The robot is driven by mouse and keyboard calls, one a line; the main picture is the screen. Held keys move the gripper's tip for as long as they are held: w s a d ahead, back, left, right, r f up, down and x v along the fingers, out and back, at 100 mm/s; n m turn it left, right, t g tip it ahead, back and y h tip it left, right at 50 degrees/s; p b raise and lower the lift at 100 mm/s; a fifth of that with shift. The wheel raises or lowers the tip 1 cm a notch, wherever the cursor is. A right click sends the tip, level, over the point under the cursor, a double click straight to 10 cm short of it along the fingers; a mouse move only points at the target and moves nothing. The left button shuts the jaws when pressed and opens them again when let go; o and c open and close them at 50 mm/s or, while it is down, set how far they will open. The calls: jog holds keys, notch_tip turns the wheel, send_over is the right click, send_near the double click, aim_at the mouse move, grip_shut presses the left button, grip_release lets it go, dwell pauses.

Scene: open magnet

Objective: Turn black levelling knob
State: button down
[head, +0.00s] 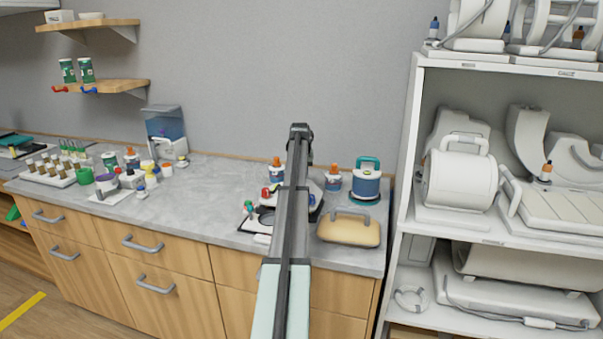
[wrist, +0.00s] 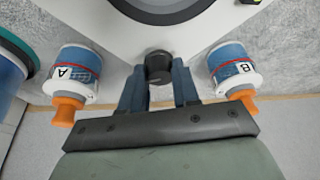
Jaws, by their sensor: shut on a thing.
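In the wrist view the black levelling knob (wrist: 158,66) is a short dark cylinder at the edge of a white device (wrist: 215,18). My gripper (wrist: 158,84) has its two blue-grey fingers closed on either side of the knob. In the head view my arm reaches over the counter and hides the knob and most of the device. My gripper (head: 300,130) shows there only as a dark end at the top of the arm, and its fingers cannot be made out.
Bottle A (wrist: 76,72) and bottle B (wrist: 234,68), both with orange caps, stand close on either side of my fingers. A blue and teal container (head: 367,182) and a tan padded case (head: 349,229) are at right.

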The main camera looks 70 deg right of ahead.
jog(key=shift+w+d+m+g, duration=0.1)
jog(key=shift+m+g, duration=0.3)
jog(key=shift+m, duration=1.1)
jog(key=c, duration=0.8)
grip_release()
jog(key=v, duration=1.4)
jog(key=shift+w+f, duration=0.1)
jog(key=shift+w, duration=0.1)
